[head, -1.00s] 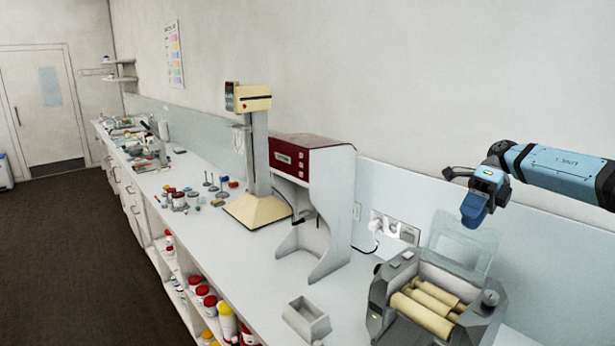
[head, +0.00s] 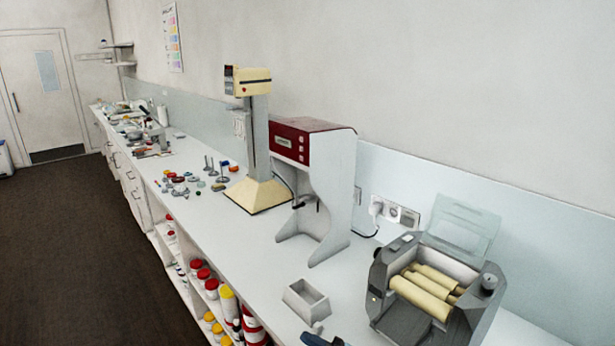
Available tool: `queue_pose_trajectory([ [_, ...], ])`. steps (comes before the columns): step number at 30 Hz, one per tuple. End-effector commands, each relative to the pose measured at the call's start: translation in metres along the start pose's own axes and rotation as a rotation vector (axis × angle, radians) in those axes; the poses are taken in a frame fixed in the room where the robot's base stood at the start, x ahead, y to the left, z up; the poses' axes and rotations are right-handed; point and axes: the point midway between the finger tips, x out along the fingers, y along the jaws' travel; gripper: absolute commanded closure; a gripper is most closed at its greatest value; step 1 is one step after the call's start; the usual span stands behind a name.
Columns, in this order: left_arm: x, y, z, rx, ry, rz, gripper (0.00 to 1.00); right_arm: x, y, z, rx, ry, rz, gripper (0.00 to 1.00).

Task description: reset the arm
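My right arm no longer shows over the mill. A small dark blue piece (head: 322,341) shows at the bottom edge of the head view, in front of the grey open box. It looks like part of one of my grippers, cut off by the frame; I cannot tell for certain which one, or whether it is open. No other part of my arms is visible. The three-roll mill (head: 384,312) stands on the bench at the right, with cream rollers (head: 430,285) and a raised clear cover (head: 462,228).
The grey open box (head: 306,302) sits on the bench (head: 262,255) left of the mill. A red-and-white machine (head: 333,165) and a cream stand mixer (head: 257,140) stand farther back. Small jars and tools lie beyond. Red-lidded and yellow-lidded containers fill the shelf below.

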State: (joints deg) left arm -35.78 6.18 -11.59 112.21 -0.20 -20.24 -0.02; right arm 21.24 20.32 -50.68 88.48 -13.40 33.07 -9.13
Motion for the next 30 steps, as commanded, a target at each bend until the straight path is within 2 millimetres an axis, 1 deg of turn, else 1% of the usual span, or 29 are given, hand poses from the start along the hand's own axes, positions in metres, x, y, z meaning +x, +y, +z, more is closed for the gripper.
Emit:
queue_pose_trajectory([
  [1,0.000,0.000,-0.001,0.000,0.001,0.000,0.57,-0.011,-0.012,-0.002,0.073,-0.078,0.051,0.64],
  [2,0.000,0.000,-0.001,0.000,0.001,0.000,0.57,-0.017,-0.016,-0.001,0.112,-0.126,0.078,0.64],
  [5,0.000,0.000,-0.002,0.000,0.004,0.000,0.57,-0.044,-0.031,0.003,0.244,-0.291,0.164,0.64],
  [8,0.000,0.000,-0.004,0.000,0.007,0.000,0.57,-0.081,-0.049,0.005,0.378,-0.462,0.242,0.64],
  [9,0.000,0.000,-0.004,0.000,0.008,0.000,0.57,-0.099,-0.056,0.006,0.432,-0.532,0.272,0.64],
  [11,0.000,0.000,-0.005,0.000,0.009,0.000,0.57,-0.127,-0.069,0.005,0.512,-0.640,0.313,0.64],
  [12,0.000,0.000,-0.005,0.000,0.010,0.000,0.57,-0.148,-0.078,0.004,0.565,-0.713,0.340,0.64],
  [14,0.000,0.000,-0.005,0.000,0.010,0.000,0.57,-0.180,-0.092,-0.001,0.645,-0.823,0.377,0.64],
  [15,0.000,0.000,-0.006,0.000,0.010,0.000,0.57,-0.202,-0.101,-0.005,0.694,-0.894,0.400,0.64],
  [17,0.000,0.000,-0.006,0.000,0.010,0.000,0.57,-0.234,-0.115,-0.013,0.762,-0.995,0.429,0.64],
  [18,0.000,0.000,-0.005,0.000,0.010,0.000,0.57,-0.253,-0.123,-0.020,0.803,-1.055,0.447,0.64],
  [21,0.000,0.000,-0.005,0.000,0.010,-0.001,0.57,-0.293,-0.140,-0.035,0.882,-1.180,0.479,0.64],
  [24,0.001,-0.001,-0.005,0.000,0.009,-0.001,0.57,-0.319,-0.150,-0.047,0.930,-1.259,0.499,0.64],
  [25,0.001,-0.001,-0.005,0.000,0.009,-0.001,0.57,-0.323,-0.152,-0.049,0.939,-1.273,0.502,0.64],
  [27,0.001,-0.001,-0.004,0.000,0.008,-0.001,0.57,-0.330,-0.154,-0.052,0.951,-1.294,0.507,0.64],
  [30,0.001,-0.001,-0.003,0.000,0.006,-0.001,0.57,-0.332,-0.154,-0.053,0.955,-1.301,0.508,0.64],
])
